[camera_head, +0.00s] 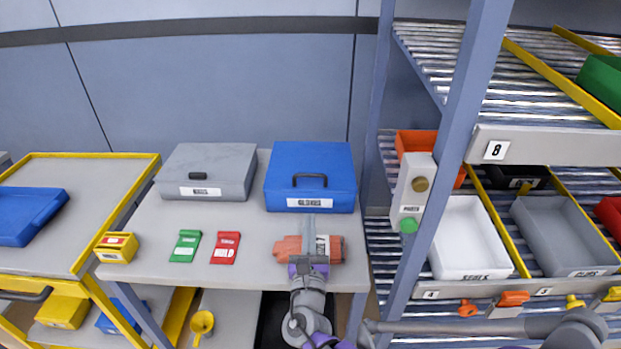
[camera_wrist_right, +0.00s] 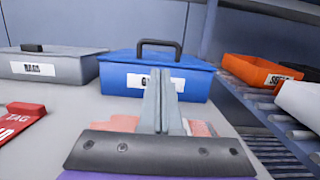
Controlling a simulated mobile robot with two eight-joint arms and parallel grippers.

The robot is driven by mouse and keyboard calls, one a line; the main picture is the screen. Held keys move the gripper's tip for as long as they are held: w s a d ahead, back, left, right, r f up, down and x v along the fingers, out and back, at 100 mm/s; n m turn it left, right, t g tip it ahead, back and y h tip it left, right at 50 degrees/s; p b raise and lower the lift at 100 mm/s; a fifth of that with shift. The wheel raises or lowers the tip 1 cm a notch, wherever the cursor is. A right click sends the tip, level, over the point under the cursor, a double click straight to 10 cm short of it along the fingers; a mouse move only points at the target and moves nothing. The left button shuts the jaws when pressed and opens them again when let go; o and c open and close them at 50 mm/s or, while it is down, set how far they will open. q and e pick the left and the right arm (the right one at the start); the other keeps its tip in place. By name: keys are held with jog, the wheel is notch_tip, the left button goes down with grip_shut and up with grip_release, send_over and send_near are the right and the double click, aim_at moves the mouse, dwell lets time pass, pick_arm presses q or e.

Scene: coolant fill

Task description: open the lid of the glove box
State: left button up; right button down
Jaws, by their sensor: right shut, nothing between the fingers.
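The blue glove box (camera_head: 310,165) stands at the back right of the grey bench, its lid down. It has a dark handle (camera_head: 310,177) at the front of the lid and a white label on its front. The blue box also shows in the right wrist view (camera_wrist_right: 120,78), its label partly hidden by my fingers. My right gripper (camera_head: 308,224) is shut and empty, in front of the box and over an orange item; in the right wrist view its fingers (camera_wrist_right: 160,78) point toward the box. Contact cannot be told. My left gripper is not in view.
A grey box (camera_head: 207,158) stands left of the blue one. A rack post (camera_head: 446,150) and bin shelves stand right.

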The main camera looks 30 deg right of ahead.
aim_at(310, 190)
jog(key=shift+w+d, duration=0.15)
jog(key=shift+w, duration=0.15)
jog(key=shift+w+d, duration=0.15)
jog(key=shift+w, duration=0.1)
jog(key=x, duration=0.9)
jog(key=shift+r, duration=0.15)
jog(key=shift+p, duration=0.3)
